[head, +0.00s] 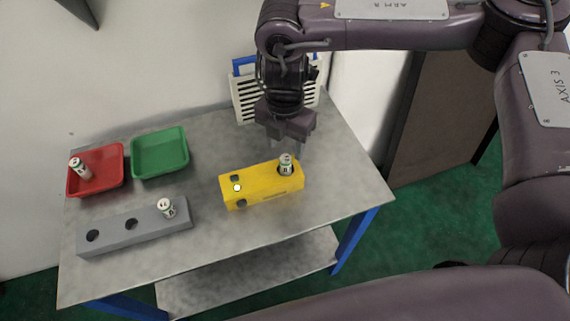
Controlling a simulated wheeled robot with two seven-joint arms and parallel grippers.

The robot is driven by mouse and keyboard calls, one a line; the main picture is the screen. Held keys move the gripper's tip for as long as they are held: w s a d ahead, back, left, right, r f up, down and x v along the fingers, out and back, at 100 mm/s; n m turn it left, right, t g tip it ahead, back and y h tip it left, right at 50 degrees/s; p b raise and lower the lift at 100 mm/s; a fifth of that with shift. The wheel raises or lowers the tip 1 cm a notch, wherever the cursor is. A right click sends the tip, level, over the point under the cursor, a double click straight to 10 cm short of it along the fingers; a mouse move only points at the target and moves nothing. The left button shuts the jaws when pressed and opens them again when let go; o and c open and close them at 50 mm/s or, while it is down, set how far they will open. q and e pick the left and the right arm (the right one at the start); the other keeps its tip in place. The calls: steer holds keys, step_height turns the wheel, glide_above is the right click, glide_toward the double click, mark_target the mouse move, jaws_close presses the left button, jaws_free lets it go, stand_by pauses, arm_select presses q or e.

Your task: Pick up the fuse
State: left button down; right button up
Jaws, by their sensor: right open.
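A pale fuse (286,160) with a dark green band stands upright in the right end of the yellow block (247,195). A similar fuse (166,208) stands in the right hole of the grey block (112,240), whose other two holes are empty. Another fuse (78,167) leans in the red tray (104,181). My right gripper (290,147) is open and points down just behind and above the fuse in the yellow block. Its fingertips are partly hard to make out. My left gripper is not in view.
An empty green tray (161,165) sits beside the red one on the grey metal table (225,238). A white slotted basket with a blue handle (243,65) stands at the back behind my right gripper. The table's right end and front middle are clear.

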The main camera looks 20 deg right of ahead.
mark_target(285, 158)
steer(key=f, duration=0.3)
steer(key=f+p, duration=0.1)
steer(key=shift+s+f, duration=0.25)
steer(key=shift+f, duration=0.15)
jaws_close()
steer(key=shift+r, duration=0.1)
step_height(285, 158, up, 20)
stand_by(0.3)
